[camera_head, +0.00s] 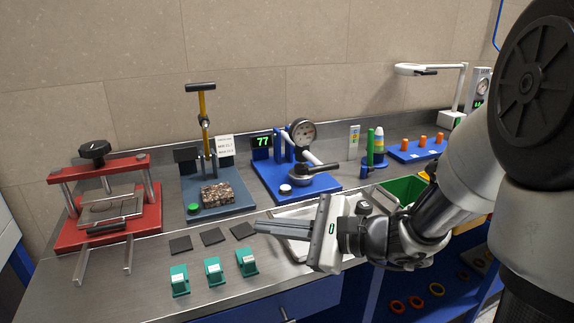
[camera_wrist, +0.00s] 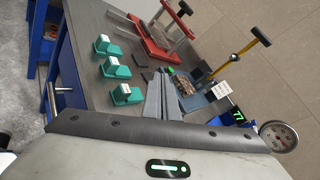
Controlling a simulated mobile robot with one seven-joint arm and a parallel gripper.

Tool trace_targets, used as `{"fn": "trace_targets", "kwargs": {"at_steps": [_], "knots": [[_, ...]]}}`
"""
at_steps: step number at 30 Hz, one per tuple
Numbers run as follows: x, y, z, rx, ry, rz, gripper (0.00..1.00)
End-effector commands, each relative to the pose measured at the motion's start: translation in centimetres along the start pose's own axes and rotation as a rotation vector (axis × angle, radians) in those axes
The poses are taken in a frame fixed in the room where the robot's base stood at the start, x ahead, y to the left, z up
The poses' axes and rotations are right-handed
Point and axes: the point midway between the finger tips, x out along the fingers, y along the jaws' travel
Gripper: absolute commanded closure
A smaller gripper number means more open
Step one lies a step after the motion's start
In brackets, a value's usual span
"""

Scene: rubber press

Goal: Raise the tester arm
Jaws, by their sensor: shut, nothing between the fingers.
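A tester with a blue base (camera_head: 262,172) stands against the back wall in the head view, with a round dial gauge (camera_head: 302,132) and a green display reading 77 (camera_head: 262,142). A grey arm with a black handle (camera_head: 322,169) lies low over the base, near a small white disc (camera_head: 286,189). The dial (camera_wrist: 279,137) also shows at the right of the wrist view; the tester's arm is hidden there. My gripper (camera_head: 262,228) is shut and empty, above the bench in front of the tester, pointing left and touching nothing.
A press with a yellow lever (camera_head: 203,105) stands left of the tester, and a red clamp press (camera_head: 110,200) further left. Black squares (camera_head: 213,236) and green holders (camera_head: 213,270) lie in front. A white tray (camera_head: 280,236) is under my gripper. A green bin (camera_head: 402,188) is right.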

Motion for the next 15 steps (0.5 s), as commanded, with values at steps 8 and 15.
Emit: {"fn": "trace_targets", "kwargs": {"at_steps": [8,15], "knots": [[-7.7,-9.8,-9.3,0.492,-0.018,-0.587,1.00],[-11.8,-11.6,-13.2,0.622,-0.015,-0.792,1.00]]}}
